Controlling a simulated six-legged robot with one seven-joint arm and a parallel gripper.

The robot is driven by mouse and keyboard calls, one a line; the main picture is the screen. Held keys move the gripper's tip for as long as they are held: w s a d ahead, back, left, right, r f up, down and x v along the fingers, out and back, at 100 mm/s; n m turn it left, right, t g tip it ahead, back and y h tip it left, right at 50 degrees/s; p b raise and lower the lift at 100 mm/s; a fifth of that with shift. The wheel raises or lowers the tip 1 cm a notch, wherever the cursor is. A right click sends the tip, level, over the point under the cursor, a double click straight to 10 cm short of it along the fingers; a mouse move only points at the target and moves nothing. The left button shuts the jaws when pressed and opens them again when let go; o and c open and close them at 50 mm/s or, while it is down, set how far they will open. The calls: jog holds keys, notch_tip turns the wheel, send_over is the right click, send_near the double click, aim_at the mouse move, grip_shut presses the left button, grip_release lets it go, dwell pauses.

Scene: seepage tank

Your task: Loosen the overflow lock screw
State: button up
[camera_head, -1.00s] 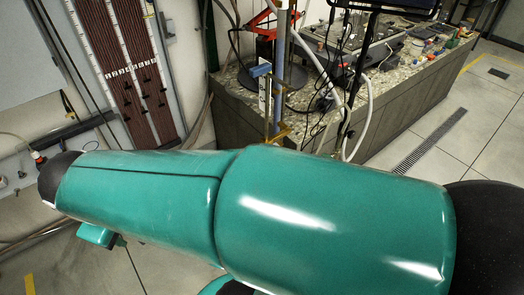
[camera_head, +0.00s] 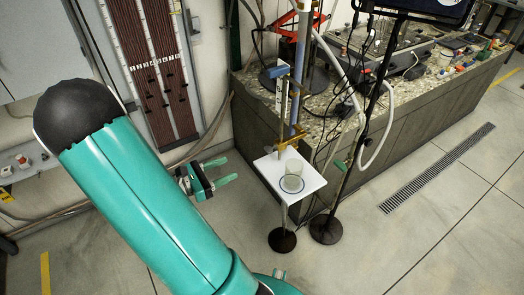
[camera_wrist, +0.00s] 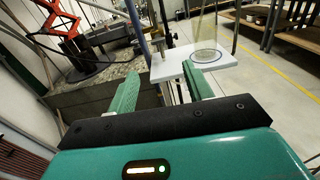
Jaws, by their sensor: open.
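The overflow lock screw cannot be told apart for certain. A brass-coloured clamp (camera_head: 292,138) sits on the upright of a slim stand, above a small white platform (camera_head: 313,181); any screw on it is too small to make out. A blue block (camera_head: 277,71) is higher on the same stand. My gripper (camera_head: 234,169) is open and empty, left of the platform and apart from it, with its fingers pointing toward the stand. In the wrist view my gripper (camera_wrist: 160,76) has its fingers spread, with the white platform (camera_wrist: 163,69) and stand beyond them.
A clear beaker (camera_head: 293,178) stands on the platform. A dark-based stand (camera_head: 327,229) with cables is right of it. Behind is a stone-topped bench (camera_head: 420,108) with a red jack (camera_head: 297,28). A manometer panel (camera_head: 152,65) is on the wall. The floor at right is open.

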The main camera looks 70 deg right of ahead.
aim_at(266, 150)
jog(key=x, duration=1.4)
jog(key=shift+d+r, duration=0.15)
jog(key=shift+d, duration=0.05)
jog(key=shift+w, duration=0.1)
jog(key=c, duration=1)
